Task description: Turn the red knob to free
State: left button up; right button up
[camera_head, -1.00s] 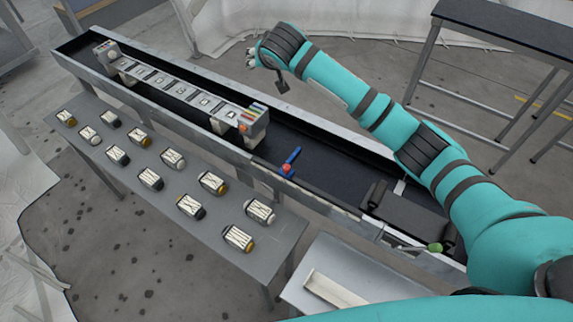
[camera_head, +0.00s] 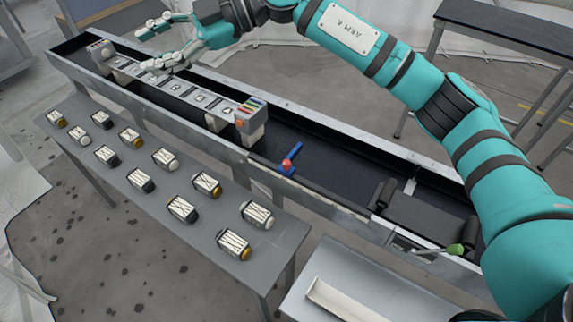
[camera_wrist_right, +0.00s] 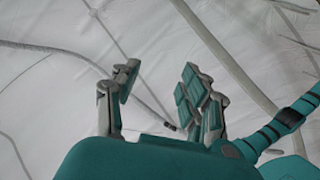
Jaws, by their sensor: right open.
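A small red knob (camera_head: 287,163) sits on a blue bar-shaped part on the near edge of the long dark trough, right of the raised panel. Which setting it points to is too small to tell. My right gripper (camera_head: 146,48) is open and empty above the far left end of the panel, well away from the red knob. My left gripper is not in view.
The raised panel (camera_head: 185,93) with several square marked faces stands in the trough (camera_head: 330,160). An orange-red spot (camera_head: 240,122) shows on its right end block. A lever with a green knob (camera_head: 455,249) is at lower right.

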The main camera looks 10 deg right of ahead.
jog(key=s+d+f+h+b, duration=0.1)
jog(key=d+f+h, duration=0.4)
jog(key=f, duration=0.3)
jog(key=m+h+b, duration=0.2)
jog(key=h+b, duration=0.1)
jog(key=h, duration=0.7)
send_near(287, 162)
pick_arm(q)
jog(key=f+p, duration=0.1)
jog(key=p, duration=0.2)
jog(key=shift+p, duration=0.4)
pick_arm(e)
notch_tip(287, 162, down, 9)
jog(key=shift+r, duration=0.1)
grip_shut()
